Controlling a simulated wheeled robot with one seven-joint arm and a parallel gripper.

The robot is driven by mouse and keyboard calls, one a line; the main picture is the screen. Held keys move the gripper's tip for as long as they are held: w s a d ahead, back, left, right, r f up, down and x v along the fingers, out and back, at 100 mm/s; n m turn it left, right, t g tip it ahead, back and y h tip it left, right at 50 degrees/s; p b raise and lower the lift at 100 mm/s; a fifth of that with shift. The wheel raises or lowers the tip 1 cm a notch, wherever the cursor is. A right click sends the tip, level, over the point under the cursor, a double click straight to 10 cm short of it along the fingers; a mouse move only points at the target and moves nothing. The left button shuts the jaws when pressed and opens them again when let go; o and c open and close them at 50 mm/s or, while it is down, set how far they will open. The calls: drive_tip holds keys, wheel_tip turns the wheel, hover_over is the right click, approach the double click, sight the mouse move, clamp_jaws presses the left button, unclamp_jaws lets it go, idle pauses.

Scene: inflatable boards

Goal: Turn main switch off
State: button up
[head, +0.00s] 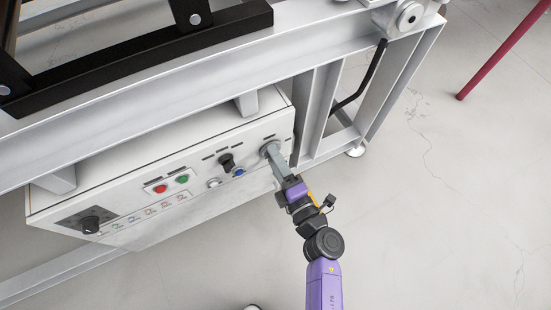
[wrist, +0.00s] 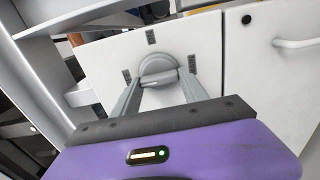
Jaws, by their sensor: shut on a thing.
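The control box (head: 215,208) is a white panel under the frame. A grey round knob (head: 268,148), which looks like the main switch, sits near its right end. In the wrist view the knob (wrist: 158,66) has a raised grip bar and dark labels above, left and right of it. My gripper (head: 273,156) reaches the knob from the front. In the wrist view my gripper (wrist: 160,80) has one finger on each side of the grip bar, shut on it. The fingers partly cover the knob in the head view, and its exact setting is hard to read.
Left of the knob are a black selector (head: 227,162), a blue button (head: 238,172), a green button (head: 182,179) and a red button (head: 160,189). A metal beam (head: 150,95) runs above; open floor lies right.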

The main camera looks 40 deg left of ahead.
drive_tip(key=shift+s, duration=0.15)
drive_tip(key=o, duration=1.4)
drive_tip(key=p+v, duration=0.2)
drive_tip(key=v, duration=0.5)
drive_tip(key=shift+s+d, duration=0.1)
drive_tip(key=shift+d, duration=0.3)
